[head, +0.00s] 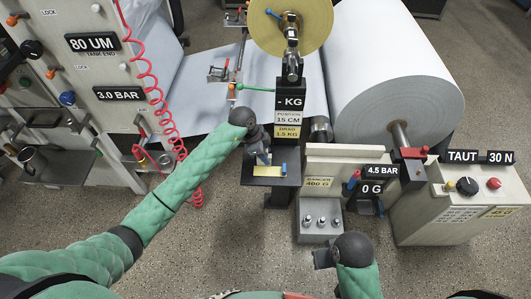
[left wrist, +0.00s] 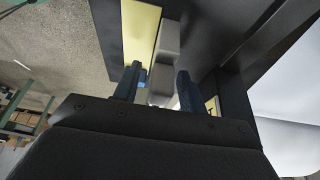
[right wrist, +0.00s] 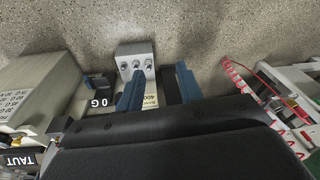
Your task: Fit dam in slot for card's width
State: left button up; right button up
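A yellow card (head: 267,171) lies on a small black shelf (head: 286,181) on the front of the black post; the card shows in the left wrist view (left wrist: 141,35). A grey stepped block (left wrist: 165,58), possibly the dam, is beside the card, between my left fingers. My left gripper (head: 264,158) points down over the shelf, with its fingers (left wrist: 158,82) apart around the block; a firm grip is not visible. No slot can be made out. My right gripper (head: 322,259) is open and empty, low in front of the machine (right wrist: 158,88).
A grey block with several metal weights (head: 320,221) stands right of the shelf. A blue upright peg (head: 284,168) is at the shelf's right. A large paper roll (head: 385,75) is behind right. A red coiled hose (head: 152,85) hangs at left.

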pick_arm(q)
jog(key=shift+a+r, duration=0.15)
jog(key=shift+r, duration=0.3)
jog(key=b+v, duration=0.1)
jog(key=v, duration=0.3)
jog(key=shift+w+a+r, duration=0.1)
jog(key=shift+r, duration=0.05)
jog(key=v, duration=0.7)
jog(key=shift+b, duration=0.4)
pick_arm(e)
jog(key=shift+w+a+f+t+y, duration=0.15)
jog(key=shift+a+f, duration=0.25)
jog(key=shift+a, duration=0.1)
jog(key=shift+w+a+f+t+y, duration=0.1)
jog(key=shift+a+f+t+y, duration=0.05)
jog(key=shift+a+f, duration=0.3)
